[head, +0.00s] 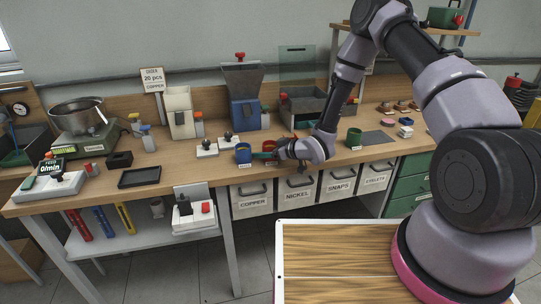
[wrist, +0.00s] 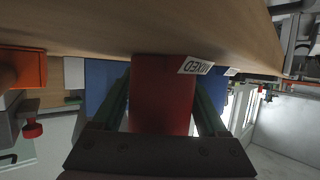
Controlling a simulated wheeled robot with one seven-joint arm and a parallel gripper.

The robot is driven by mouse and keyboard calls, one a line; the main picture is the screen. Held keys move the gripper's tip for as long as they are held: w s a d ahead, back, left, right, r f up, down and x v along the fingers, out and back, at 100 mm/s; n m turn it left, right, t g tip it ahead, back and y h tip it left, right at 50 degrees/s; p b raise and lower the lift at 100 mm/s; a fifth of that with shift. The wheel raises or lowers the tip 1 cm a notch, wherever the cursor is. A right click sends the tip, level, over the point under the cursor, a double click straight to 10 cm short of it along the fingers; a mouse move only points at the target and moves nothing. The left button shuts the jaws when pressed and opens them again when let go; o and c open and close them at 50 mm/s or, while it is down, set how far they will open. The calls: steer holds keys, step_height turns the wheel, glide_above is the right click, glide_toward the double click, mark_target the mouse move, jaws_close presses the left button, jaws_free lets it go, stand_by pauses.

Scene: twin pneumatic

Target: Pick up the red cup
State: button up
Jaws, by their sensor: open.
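The red cup (head: 269,145) stands near the front edge of the workbench (head: 330,154), partly hidden by my gripper (head: 268,155) in the head view. In the wrist view the red cup (wrist: 162,95) fills the space between the two dark green fingers of my gripper (wrist: 162,88). One finger lies along each side of the cup. The gripper is open, and I cannot tell whether either finger touches the cup.
A green cup (head: 354,138) stands further right. White pedestals with black knobs (head: 207,149) and a blue hopper (head: 244,110) stand behind.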

steer(key=c, duration=1.1)
steer(key=shift+r, duration=0.1)
